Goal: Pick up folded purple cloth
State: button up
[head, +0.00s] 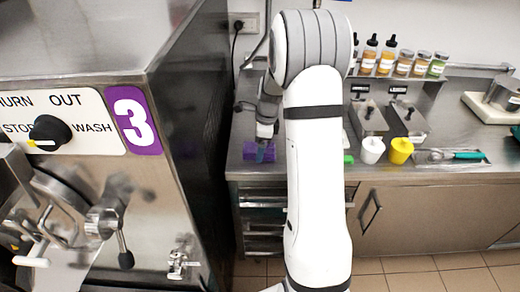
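The folded purple cloth (249,151) lies on the steel counter near its front left end, beside the large batch freezer. My gripper (262,153) points down at the cloth, and its fingertips overlap the cloth in the picture. The fingers are small and dark here, so I cannot tell whether they are open or shut, or whether they touch the cloth. The gripper covers part of the cloth.
The batch freezer (172,130) marked 3 stands close on the left. White cup (372,151) and yellow cup (400,151) stand right of my arm, near a tray with a teal-handled tool (468,155). Several bottles and jars line the back shelf.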

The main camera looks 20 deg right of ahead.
jog(key=shift+w+f, duration=0.1)
jog(key=shift+f, duration=0.45)
jog(key=c, duration=1.1)
